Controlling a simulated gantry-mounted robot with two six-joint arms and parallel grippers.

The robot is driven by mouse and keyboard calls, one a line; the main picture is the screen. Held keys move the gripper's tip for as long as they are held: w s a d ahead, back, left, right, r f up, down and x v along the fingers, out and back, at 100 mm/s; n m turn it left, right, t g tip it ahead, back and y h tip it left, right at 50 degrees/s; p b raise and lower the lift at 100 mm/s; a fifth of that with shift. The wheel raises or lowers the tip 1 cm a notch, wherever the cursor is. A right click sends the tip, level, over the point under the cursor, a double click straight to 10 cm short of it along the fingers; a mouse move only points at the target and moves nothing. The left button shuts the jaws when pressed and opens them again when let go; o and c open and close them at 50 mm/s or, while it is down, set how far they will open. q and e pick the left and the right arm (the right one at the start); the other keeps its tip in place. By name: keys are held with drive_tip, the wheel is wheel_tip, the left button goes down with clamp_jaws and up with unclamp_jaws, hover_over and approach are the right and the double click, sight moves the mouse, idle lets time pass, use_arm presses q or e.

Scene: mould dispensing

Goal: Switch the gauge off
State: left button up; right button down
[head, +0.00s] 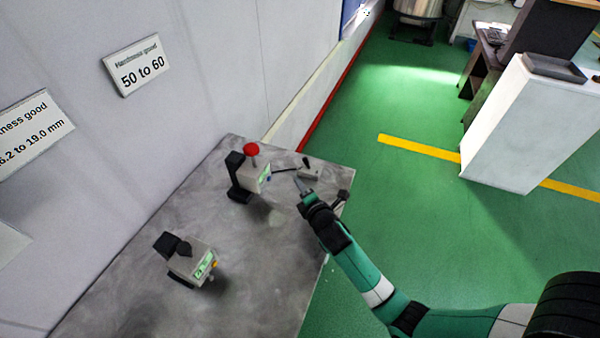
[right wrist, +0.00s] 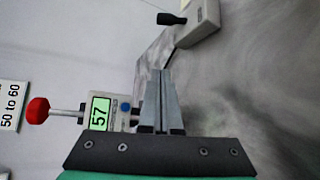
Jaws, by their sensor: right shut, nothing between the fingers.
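The hardness gauge (head: 249,175), a pale box with a red knob on top and a black stand, sits at the far end of the grey table. In the right wrist view its lit green display (right wrist: 100,114) reads 57, with a blue button (right wrist: 125,106) beside it. A second gauge (head: 192,262) with a lit display and a yellow-orange button stands nearer; its reading is too small to tell. My right gripper (head: 302,185) is shut and empty, to the right of the hardness gauge; its fingers (right wrist: 162,100) appear apart from the button. My left gripper is not in view.
A small grey box (head: 309,173) with a black lever stands near the right gripper; it also shows in the right wrist view (right wrist: 203,22). Wall signs read "50 to 60" (head: 136,66) and, partly cut off, a range ending in 19.0 mm (head: 33,128). The grey table (head: 262,285) is bare in front.

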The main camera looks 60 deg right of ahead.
sight(307, 163)
drive_tip(key=b+x, duration=0.5)
drive_tip(key=x, duration=0.5)
drive_tip(key=shift+f, duration=0.2)
drive_tip(key=s, duration=0.1)
drive_tip(key=s+d+r+p, duration=0.1)
drive_tip(key=s+d+r, duration=0.1)
drive_tip(key=shift+s, duration=0.15)
drive_tip(key=shift+a, duration=0.1)
